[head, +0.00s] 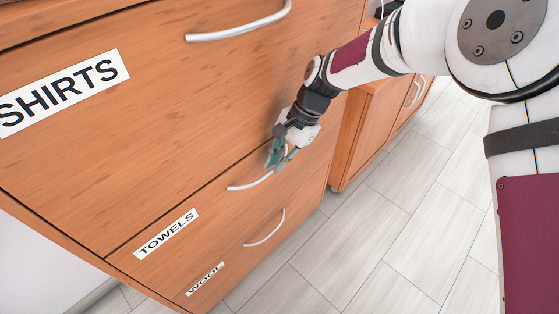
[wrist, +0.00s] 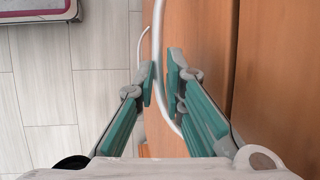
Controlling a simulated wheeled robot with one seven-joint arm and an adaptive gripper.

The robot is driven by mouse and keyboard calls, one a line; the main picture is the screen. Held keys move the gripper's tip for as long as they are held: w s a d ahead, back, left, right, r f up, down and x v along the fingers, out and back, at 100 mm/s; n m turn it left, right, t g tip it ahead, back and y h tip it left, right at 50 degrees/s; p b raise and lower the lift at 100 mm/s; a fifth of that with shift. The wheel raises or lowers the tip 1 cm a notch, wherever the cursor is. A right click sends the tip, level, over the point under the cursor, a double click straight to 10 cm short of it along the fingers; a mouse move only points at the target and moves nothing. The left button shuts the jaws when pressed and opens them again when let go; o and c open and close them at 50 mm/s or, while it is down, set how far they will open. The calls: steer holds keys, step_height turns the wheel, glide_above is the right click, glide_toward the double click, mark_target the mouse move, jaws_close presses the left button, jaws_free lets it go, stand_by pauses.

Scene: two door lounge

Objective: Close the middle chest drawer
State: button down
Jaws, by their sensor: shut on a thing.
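The chest's middle drawer (head: 205,205) carries the label TOWELS (head: 166,233) and a curved pale metal handle (head: 246,185). My gripper (head: 278,156) is at the right part of this handle, with its teal fingers shut on it. In the wrist view the handle (wrist: 157,45) runs between the two fingertips, close to the wooden drawer front (wrist: 205,30). The fingers hide part of the handle. The middle front looks nearly level with its neighbours in the head view; I cannot tell for sure whether it stands out a little.
The large SHIRTS drawer (head: 180,110) is above and the WOOL drawer (head: 235,265) below, each with a similar handle. A wooden cabinet (head: 378,120) stands beyond the chest's right end. The pale tiled floor (head: 400,220) is clear on the right.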

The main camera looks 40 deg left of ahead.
steer(key=shift+w, duration=0.1)
steer(key=c, duration=1.7)
jaws_free()
steer(key=shift+o, duration=0.2)
steer(key=v, duration=1.2)
steer(key=shift+d, duration=0.1)
